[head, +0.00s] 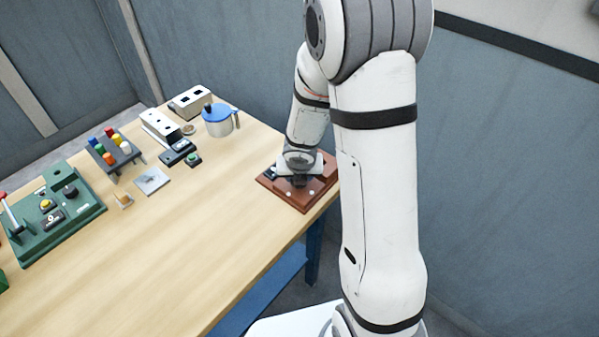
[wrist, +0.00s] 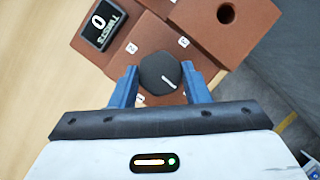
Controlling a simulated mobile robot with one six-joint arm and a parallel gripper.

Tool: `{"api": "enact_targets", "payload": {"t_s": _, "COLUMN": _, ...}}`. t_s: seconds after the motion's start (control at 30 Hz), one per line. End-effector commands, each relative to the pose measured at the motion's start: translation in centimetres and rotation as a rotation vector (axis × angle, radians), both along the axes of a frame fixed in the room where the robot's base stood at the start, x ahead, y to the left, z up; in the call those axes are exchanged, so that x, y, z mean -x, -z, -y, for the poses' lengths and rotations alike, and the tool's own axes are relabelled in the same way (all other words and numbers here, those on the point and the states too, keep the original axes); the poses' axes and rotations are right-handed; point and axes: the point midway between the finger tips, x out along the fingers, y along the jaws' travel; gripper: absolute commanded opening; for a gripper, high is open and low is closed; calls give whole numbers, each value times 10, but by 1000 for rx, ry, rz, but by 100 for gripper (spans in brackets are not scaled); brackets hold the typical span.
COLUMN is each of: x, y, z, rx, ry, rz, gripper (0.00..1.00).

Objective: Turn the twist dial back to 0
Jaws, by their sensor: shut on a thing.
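The twist dial (wrist: 158,68) is a dark round knob on a reddish-brown block (wrist: 85,47). Its white pointer line slants toward the lower right in the wrist view. My gripper (wrist: 160,80) has its two blue fingers on either side of the dial and is shut on it. A small display (wrist: 100,24) on the block reads 0 with the word TWISTS. In the head view my gripper (head: 299,180) is over the brown block (head: 301,202) at the table's right end, and it hides the dial there.
White number labels, one a 2 (wrist: 131,47), sit around the dial. The block has a raised part with a round hole (wrist: 226,14). On the wooden table (head: 190,240) stand a blue-lidded pot (head: 218,122), a rack of coloured pieces (head: 113,151) and a green panel (head: 80,215).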

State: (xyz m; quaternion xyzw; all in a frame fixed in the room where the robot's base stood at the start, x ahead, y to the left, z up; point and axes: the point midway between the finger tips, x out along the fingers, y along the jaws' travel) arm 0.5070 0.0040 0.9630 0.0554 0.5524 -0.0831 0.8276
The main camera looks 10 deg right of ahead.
Motion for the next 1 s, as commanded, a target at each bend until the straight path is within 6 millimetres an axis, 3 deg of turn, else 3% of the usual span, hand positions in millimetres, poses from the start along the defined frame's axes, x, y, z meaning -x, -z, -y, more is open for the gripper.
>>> {"api": "enact_targets", "payload": {"t_s": 0.67, "x": -3, "y": -2, "z": 0, "rx": -1, "ry": -59, "rz": 6, "gripper": 20}}
{"api": "enact_targets", "payload": {"t_s": 0.7, "x": -3, "y": -2, "z": 0, "rx": -1, "ry": -59, "rz": 6, "gripper": 46}}
{"api": "enact_targets", "payload": {"t_s": 0.93, "x": -1, "y": -1, "z": 0, "rx": 0, "ry": -58, "rz": 3, "gripper": 64}}
{"api": "enact_targets", "payload": {"t_s": 1.0, "x": -1, "y": -1, "z": 0, "rx": 0, "ry": -58, "rz": 2, "gripper": 64}}
